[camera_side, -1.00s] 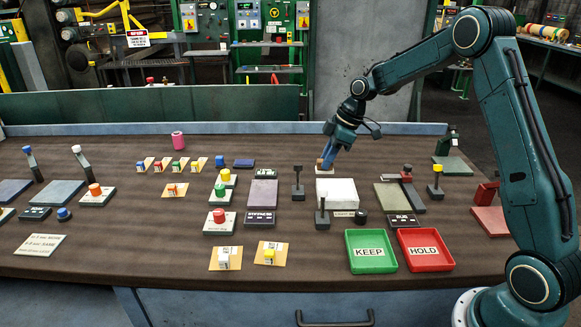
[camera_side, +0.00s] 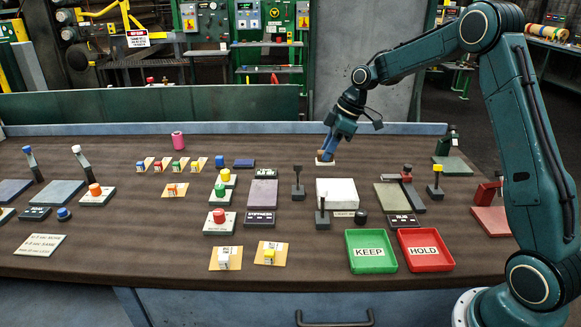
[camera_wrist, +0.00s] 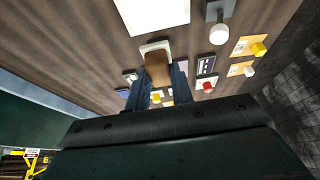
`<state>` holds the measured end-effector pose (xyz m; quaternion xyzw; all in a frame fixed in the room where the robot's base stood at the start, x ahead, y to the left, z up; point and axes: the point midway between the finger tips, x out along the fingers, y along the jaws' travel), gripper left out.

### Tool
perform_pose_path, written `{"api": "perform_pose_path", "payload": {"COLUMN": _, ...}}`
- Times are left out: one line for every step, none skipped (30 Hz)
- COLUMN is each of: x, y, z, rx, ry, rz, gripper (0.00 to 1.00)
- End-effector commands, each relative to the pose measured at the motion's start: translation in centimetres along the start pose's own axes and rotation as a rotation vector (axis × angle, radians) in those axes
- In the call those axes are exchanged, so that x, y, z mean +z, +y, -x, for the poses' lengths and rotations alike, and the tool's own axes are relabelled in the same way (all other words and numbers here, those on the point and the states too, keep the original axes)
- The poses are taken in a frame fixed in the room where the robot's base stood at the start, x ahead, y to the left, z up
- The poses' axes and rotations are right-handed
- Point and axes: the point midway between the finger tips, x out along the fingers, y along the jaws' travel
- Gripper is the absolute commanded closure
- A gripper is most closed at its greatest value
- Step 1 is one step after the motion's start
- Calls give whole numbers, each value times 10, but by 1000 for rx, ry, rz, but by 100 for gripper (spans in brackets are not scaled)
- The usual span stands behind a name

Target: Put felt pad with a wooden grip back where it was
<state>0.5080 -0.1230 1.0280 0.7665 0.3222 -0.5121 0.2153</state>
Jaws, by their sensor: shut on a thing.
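The felt pad with a wooden grip (camera_side: 325,161) has a pale base and a brown wooden top. It is behind the white block (camera_side: 336,192) in the side view. My gripper (camera_side: 329,151) is shut on its wooden grip from above. In the wrist view the brown grip (camera_wrist: 158,68) sits between the fingers, with the pale pad edge beyond it. The pad looks slightly above the table, but the gap under it is hard to judge.
A post with a dark knob (camera_side: 298,183) stands left of the white block. The green KEEP tray (camera_side: 352,262) and red HOLD tray (camera_side: 440,263) lie toward the front. The brown table (camera_side: 370,150) is clear around the pad's back and right.

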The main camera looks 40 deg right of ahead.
Motion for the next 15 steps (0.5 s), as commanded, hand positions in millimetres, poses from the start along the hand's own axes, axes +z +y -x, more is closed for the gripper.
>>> {"api": "perform_pose_path", "payload": {"x": -2, "y": -2, "z": 1, "rx": -1, "ry": 0, "rz": 4, "gripper": 99}}
{"api": "perform_pose_path", "payload": {"x": -3, "y": -4, "z": 2, "rx": -2, "ry": 1, "rz": 7, "gripper": 99}}
{"api": "perform_pose_path", "payload": {"x": -5, "y": -7, "z": 3, "rx": -4, "ry": 1, "rz": 12, "gripper": 99}}
{"api": "perform_pose_path", "payload": {"x": -6, "y": -9, "z": 4, "rx": -6, "ry": 1, "rz": 16, "gripper": 99}}
{"api": "perform_pose_path", "payload": {"x": -8, "y": -12, "z": 5, "rx": -9, "ry": 1, "rz": 21, "gripper": 99}}
{"api": "perform_pose_path", "payload": {"x": -11, "y": -17, "z": 7, "rx": -11, "ry": 1, "rz": 30, "gripper": 99}}
{"api": "perform_pose_path", "payload": {"x": -14, "y": -21, "z": 9, "rx": -13, "ry": 1, "rz": 37, "gripper": 99}}
{"api": "perform_pose_path", "payload": {"x": -16, "y": -26, "z": 10, "rx": -17, "ry": 1, "rz": 44, "gripper": 99}}
{"api": "perform_pose_path", "payload": {"x": -20, "y": -34, "z": 13, "rx": -22, "ry": 1, "rz": 57, "gripper": 99}}
{"api": "perform_pose_path", "payload": {"x": -23, "y": -40, "z": 15, "rx": -26, "ry": 1, "rz": 66, "gripper": 99}}
{"api": "perform_pose_path", "payload": {"x": -26, "y": -46, "z": 18, "rx": -30, "ry": 1, "rz": 76, "gripper": 99}}
{"api": "perform_pose_path", "payload": {"x": -31, "y": -56, "z": 21, "rx": -37, "ry": 2, "rz": 91, "gripper": 99}}
{"api": "perform_pose_path", "payload": {"x": -34, "y": -63, "z": 24, "rx": -41, "ry": 2, "rz": 103, "gripper": 99}}
{"api": "perform_pose_path", "payload": {"x": -37, "y": -71, "z": 26, "rx": -46, "ry": 2, "rz": 115, "gripper": 99}}
{"api": "perform_pose_path", "payload": {"x": -42, "y": -82, "z": 30, "rx": -53, "ry": 3, "rz": 133, "gripper": 99}}
